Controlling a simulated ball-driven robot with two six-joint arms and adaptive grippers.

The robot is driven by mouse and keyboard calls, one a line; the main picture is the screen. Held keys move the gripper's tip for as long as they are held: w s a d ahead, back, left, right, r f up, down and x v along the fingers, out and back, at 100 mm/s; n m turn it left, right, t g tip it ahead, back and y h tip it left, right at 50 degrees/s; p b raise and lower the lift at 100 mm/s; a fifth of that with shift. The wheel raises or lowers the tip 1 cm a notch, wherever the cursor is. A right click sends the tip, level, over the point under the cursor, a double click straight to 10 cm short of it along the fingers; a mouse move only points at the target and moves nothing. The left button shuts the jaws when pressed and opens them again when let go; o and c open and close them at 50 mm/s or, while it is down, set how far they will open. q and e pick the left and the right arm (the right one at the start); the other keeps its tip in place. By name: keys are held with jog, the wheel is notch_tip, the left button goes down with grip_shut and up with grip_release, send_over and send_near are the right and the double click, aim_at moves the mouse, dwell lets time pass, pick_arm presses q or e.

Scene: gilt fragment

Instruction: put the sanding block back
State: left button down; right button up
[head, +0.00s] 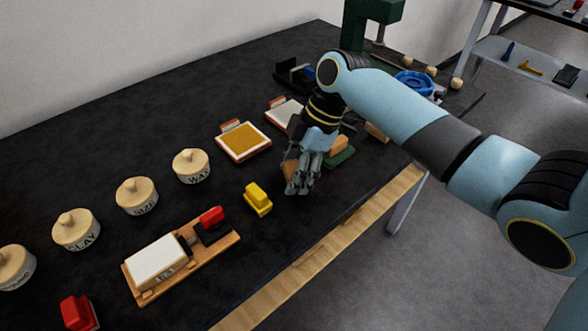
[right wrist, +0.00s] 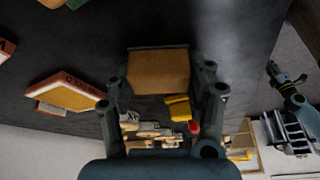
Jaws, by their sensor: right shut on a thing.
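My right gripper (head: 298,186) is shut on a brown block, which I take for the sanding block (head: 289,168). It is held over the dark bench, left of a green base. In the right wrist view the block's flat brown face (right wrist: 158,70) shows between the two fingers of my right gripper (right wrist: 160,95). In the head view the fingers hide much of it. I cannot tell its exact height above the bench. My left gripper is outside the head view; a small blue and dark arm part, apparently mine, shows at the right of the wrist view, its jaws unclear.
An orange block (head: 338,145) is by the green base (head: 342,158). A yellow block (head: 257,199) and a wooden board (head: 226,240) with a white-topped box and a red block are left of the gripper. Lidded jars (head: 191,167) line the left. Two shallow trays (head: 243,141) lie behind.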

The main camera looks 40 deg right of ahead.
jog(key=o, duration=1)
jog(key=shift+f, duration=0.1)
jog(key=shift+r, duration=0.25)
jog(key=v, duration=1.1)
jog(key=shift+d+r, duration=0.25)
jog(key=shift+r, duration=0.1)
